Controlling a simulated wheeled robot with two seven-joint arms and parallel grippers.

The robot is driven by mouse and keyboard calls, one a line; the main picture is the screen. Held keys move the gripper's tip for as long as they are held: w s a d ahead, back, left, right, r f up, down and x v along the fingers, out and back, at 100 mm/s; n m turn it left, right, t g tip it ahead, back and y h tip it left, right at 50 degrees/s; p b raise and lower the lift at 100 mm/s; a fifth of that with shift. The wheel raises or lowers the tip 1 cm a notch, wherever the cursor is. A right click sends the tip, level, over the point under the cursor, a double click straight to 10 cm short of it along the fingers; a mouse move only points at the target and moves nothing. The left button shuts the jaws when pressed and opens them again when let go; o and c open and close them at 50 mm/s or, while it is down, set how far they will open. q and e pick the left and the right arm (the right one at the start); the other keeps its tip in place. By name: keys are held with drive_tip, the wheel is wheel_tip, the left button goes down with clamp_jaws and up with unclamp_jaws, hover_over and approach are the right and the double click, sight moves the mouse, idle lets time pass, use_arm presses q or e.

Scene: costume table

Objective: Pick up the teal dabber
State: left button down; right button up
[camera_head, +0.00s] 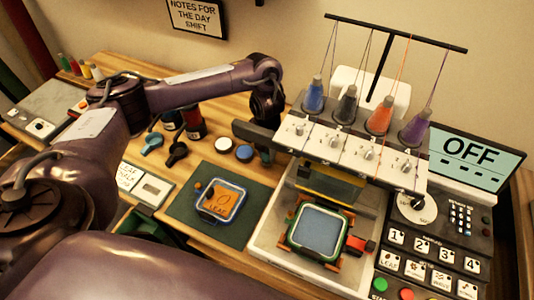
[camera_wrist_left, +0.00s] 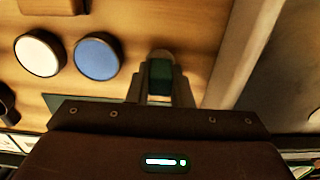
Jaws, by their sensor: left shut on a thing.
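My left gripper (camera_head: 264,155) reaches down at the left side of the embroidery machine, beside the two round pads. In the left wrist view, its fingers (camera_wrist_left: 161,88) are shut on the teal dabber (camera_wrist_left: 160,74), a small dark teal piece between the fingertips. The dabber's lower part is hidden by the gripper body in that view. In the head view I cannot make the dabber out clearly behind the fingers. My right gripper is not in view.
A white pad (camera_head: 223,145) and a blue pad (camera_head: 244,153) lie left of the gripper. A green mat (camera_head: 181,210) holds a hooped orange patch (camera_head: 221,202). The embroidery machine (camera_head: 350,150) with several thread cones stands close on the right. Dark bottles (camera_head: 194,121) stand to the left.

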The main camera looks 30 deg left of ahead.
use_arm(q)
wheel_tip(320, 180, up, 19)
drive_tip(key=p, duration=0.5)
drive_tip(key=shift+r, duration=0.1)
